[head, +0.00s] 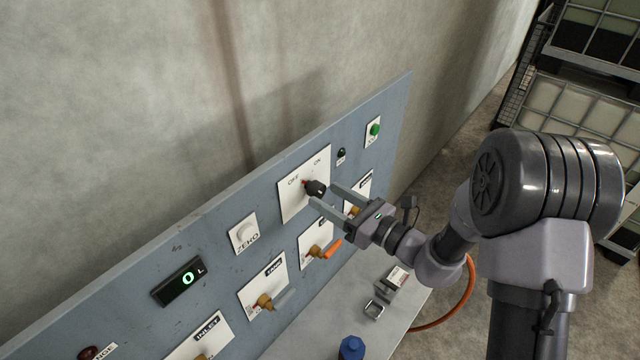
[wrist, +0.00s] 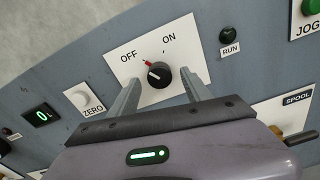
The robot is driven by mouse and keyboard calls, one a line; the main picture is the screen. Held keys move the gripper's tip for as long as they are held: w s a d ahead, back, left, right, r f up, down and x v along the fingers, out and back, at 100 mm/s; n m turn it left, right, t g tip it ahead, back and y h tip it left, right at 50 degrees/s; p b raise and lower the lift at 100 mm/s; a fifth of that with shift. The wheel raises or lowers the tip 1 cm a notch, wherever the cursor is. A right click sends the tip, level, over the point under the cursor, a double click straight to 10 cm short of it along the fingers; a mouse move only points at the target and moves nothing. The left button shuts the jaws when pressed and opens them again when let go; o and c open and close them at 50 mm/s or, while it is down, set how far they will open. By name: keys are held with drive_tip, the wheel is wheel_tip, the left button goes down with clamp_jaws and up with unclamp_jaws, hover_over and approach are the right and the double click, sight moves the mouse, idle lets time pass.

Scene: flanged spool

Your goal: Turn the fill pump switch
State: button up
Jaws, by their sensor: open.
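The switch is a black rotary knob (head: 316,188) with a red pointer, on a white plate (head: 292,205) marked OFF and ON. In the wrist view the knob (wrist: 159,75) has its red pointer aimed up and left, toward OFF. My gripper (head: 328,197) is open, its two fingers pointing at the panel on either side of the knob. In the wrist view the fingers (wrist: 160,92) stand left and right of the knob, with gaps on both sides. I cannot tell whether the fingertips reach past the knob's face.
The blue-grey panel (head: 222,222) also carries a ZERO button (head: 243,233), a digital display (head: 180,281), a RUN lamp (wrist: 229,35), a green JOG button (head: 375,129) and valve handles, one orange (head: 325,250).

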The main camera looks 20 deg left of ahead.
sight(321, 193)
drive_tip(key=x, duration=0.2)
drive_tip(key=shift+s+a+r, duration=0.1)
drive_tip(key=shift+a+r, duration=0.05)
drive_tip(key=shift+a, duration=0.2)
drive_tip(key=shift+w+a, duration=0.3)
drive_tip(key=shift+w, duration=0.1)
drive_tip(key=shift+s, duration=0.15)
drive_tip(key=shift+c, duration=1.3)
clamp_jaws()
